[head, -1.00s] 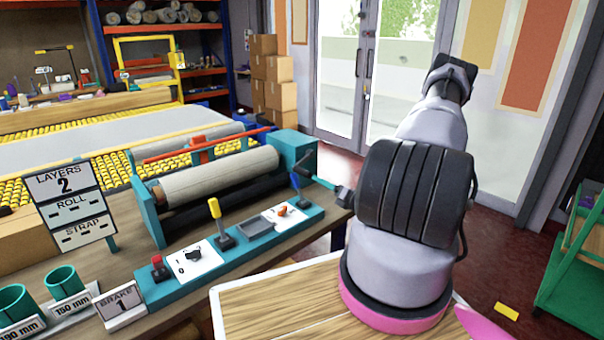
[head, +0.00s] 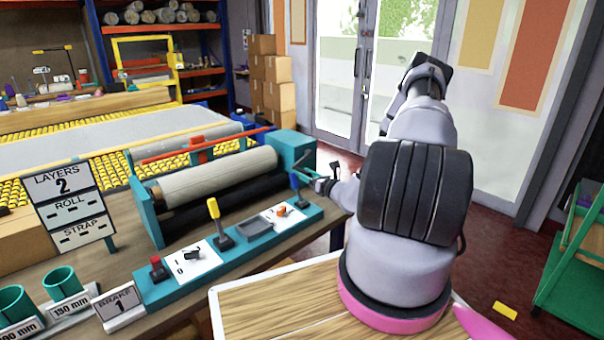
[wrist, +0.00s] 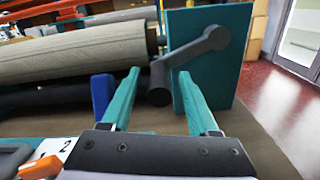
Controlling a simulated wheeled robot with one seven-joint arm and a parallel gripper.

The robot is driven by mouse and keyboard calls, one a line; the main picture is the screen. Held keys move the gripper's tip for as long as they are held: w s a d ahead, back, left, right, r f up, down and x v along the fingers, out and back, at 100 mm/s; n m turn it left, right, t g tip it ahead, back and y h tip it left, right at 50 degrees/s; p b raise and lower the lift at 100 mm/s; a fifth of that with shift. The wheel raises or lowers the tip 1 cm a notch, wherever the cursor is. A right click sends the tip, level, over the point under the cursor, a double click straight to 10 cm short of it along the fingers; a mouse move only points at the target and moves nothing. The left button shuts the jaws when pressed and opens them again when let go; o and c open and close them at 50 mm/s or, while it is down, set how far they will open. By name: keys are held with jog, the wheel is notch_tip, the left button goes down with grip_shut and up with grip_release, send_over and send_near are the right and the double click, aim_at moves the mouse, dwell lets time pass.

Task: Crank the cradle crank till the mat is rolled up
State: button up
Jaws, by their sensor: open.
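The cradle (head: 150,215) is a teal frame on the bench, holding a grey-beige mat roll (head: 220,178); the roll also shows in the wrist view (wrist: 85,52). The cradle crank (wrist: 188,56) is a dark grey arm on the outer face of the teal end housing (wrist: 232,75). Its lower end with the handle (wrist: 158,84) shows between my fingertips. My gripper (wrist: 158,76) is open, with one teal finger on each side of the handle; I cannot tell if either touches. In the head view my gripper (head: 316,168) is beside the cradle's right end.
A teal control panel (head: 235,240) with a yellow lever (head: 214,210), a red button and a blue lever (head: 297,188) runs along the bench front. Signs reading layers 2 (head: 62,185) and brake 1 (head: 121,304) stand at left. A green cart (head: 570,270) is at right.

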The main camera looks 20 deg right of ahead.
jog(key=shift+w+a, duration=0.15)
jog(key=shift+w, duration=0.35)
grip_shut()
dwell(1.2)
